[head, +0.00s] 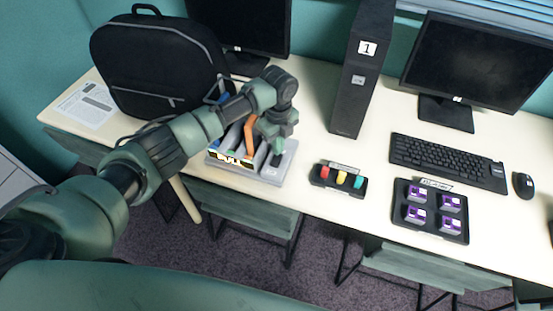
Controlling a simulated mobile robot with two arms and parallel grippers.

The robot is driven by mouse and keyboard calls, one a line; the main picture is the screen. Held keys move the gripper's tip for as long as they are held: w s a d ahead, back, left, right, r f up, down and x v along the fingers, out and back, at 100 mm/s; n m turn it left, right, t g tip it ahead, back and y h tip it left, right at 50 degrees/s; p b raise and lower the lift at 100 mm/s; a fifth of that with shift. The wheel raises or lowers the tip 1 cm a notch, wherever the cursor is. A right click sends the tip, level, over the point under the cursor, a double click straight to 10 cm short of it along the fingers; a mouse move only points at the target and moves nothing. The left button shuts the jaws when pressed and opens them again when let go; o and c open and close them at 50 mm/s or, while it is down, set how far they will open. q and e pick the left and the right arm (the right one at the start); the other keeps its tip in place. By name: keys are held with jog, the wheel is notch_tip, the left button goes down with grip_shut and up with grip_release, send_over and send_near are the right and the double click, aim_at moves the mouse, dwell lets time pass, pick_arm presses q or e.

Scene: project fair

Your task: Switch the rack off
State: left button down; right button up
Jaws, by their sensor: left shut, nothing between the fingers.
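The rack (284,174) is a light grey unit on the desk with upright slats, a striped front label and an orange part (249,138) standing up in it. My left arm reaches over it from the left and covers its back part. My left gripper (276,157) points down at the rack's right side, shut and empty. I cannot tell whether its fingertips touch the rack. A switch on the rack cannot be made out clearly. My right gripper is not in view.
A small black box with red, yellow and teal pieces (338,180) and a black tray (431,231) with purple blocks are to the right. A tall black tower (361,75) stands behind. A backpack (155,60), a keyboard (440,160), a mouse (523,185) and monitors (480,60) share the desk.

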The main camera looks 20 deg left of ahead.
pick_arm(q)
jog(key=shift+s+f+b, duration=0.1)
jog(key=shift+f+b, duration=0.55)
jog(key=shift+f, duration=0.45)
dwell(0.7)
jog(key=shift+r+p, duration=0.8)
jog(key=shift+p, duration=0.05)
notch_tip(320, 180, up, 6)
jog(key=p, duration=0.5)
jog(key=shift+f, duration=0.2)
jog(key=shift+f, duration=0.1)
